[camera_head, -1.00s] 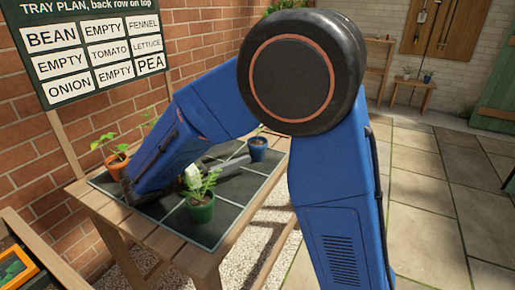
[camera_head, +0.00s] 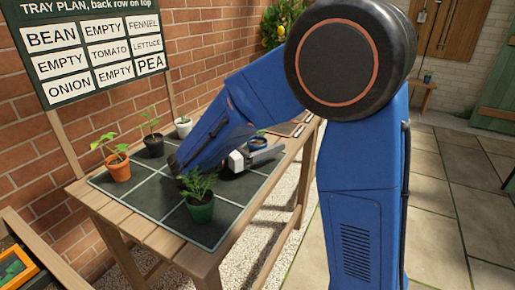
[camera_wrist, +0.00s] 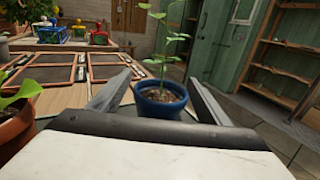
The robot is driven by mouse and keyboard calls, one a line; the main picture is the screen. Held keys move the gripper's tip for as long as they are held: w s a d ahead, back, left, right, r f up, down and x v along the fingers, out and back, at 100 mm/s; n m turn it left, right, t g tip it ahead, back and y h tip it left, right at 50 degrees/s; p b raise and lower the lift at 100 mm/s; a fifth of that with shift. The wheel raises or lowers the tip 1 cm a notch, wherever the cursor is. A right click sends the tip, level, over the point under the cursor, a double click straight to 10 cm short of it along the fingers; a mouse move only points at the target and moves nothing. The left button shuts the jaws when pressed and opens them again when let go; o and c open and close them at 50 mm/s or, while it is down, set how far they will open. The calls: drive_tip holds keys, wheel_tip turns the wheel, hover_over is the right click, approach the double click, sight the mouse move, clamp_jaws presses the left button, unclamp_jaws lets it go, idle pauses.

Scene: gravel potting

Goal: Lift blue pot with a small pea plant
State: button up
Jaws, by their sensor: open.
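The blue pot (camera_wrist: 160,100) with a slender green plant stands upright between the two spread fingers of my gripper (camera_wrist: 155,95) in the wrist view. The fingers are open and a gap shows beside the pot.
A green pot (camera_head: 201,208) with a leafy plant stands at the tray's front. A terracotta pot (camera_head: 118,168), a black pot (camera_head: 154,146) and a white pot (camera_head: 183,129) stand at the left and back. Wooden frames (camera_wrist: 68,75) lie beyond in the wrist view.

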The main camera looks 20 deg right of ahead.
drive_tip(key=shift+w+d, duration=0.1)
drive_tip(key=shift+d, duration=0.25)
drive_tip(key=c, duration=1.2)
drive_tip(key=shift+r, duration=0.1)
